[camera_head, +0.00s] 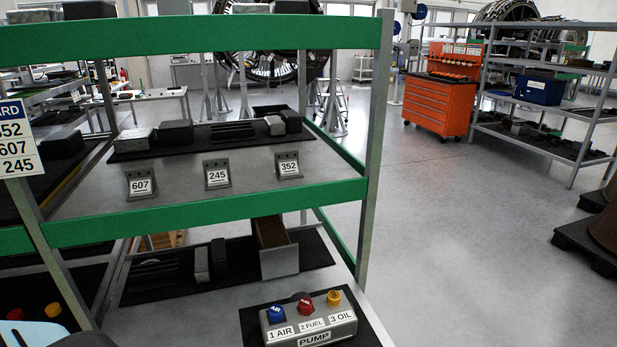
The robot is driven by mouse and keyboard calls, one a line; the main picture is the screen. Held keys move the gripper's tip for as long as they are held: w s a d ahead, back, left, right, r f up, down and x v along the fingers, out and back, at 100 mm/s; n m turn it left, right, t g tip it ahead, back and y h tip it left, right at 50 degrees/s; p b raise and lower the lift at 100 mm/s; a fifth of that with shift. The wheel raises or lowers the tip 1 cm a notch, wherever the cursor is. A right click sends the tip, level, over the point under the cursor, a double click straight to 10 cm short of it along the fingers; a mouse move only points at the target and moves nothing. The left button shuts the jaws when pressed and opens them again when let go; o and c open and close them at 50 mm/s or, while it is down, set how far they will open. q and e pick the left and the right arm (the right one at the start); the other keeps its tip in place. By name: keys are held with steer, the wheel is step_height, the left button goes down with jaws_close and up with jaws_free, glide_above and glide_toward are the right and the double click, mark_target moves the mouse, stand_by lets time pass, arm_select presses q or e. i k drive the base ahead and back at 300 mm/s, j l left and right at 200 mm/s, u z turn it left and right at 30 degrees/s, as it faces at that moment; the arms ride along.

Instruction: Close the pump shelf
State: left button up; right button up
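The pump box (312,325) is a grey block labelled PUMP on a black mat, at the bottom of the green-and-grey rack (200,214). Its top carries a blue knob (276,314) over "1 AIR", a red knob (305,304) over "2 FUEL" and a yellow knob (334,298) over "3 OIL". The shelf above has tilted tags 607 (141,185), 245 (217,175) and 352 (288,166). A white card (14,140) at the left edge reads 352, 607, 245, its heading partly cut off. I see neither gripper's fingers.
Red and yellow knobs (53,310) show at lower left. An orange tool cabinet (439,104) stands behind.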

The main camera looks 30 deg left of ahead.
mark_target(213, 293)
steer(key=k+u, duration=0.15)
steer(key=u, duration=0.25)
steer(key=k+j+u, duration=0.1)
steer(key=u, duration=0.3)
steer(key=k+j+u, duration=0.1)
steer(key=u, duration=0.35)
steer(key=j+u, duration=0.25)
steer(key=u, duration=0.15)
steer(key=k+j+u, duration=0.1)
steer(key=u, duration=0.3)
steer(key=i+l, duration=0.1)
steer(key=i, duration=0.35)
steer(key=i+l, duration=0.1)
steer(key=i, duration=0.4)
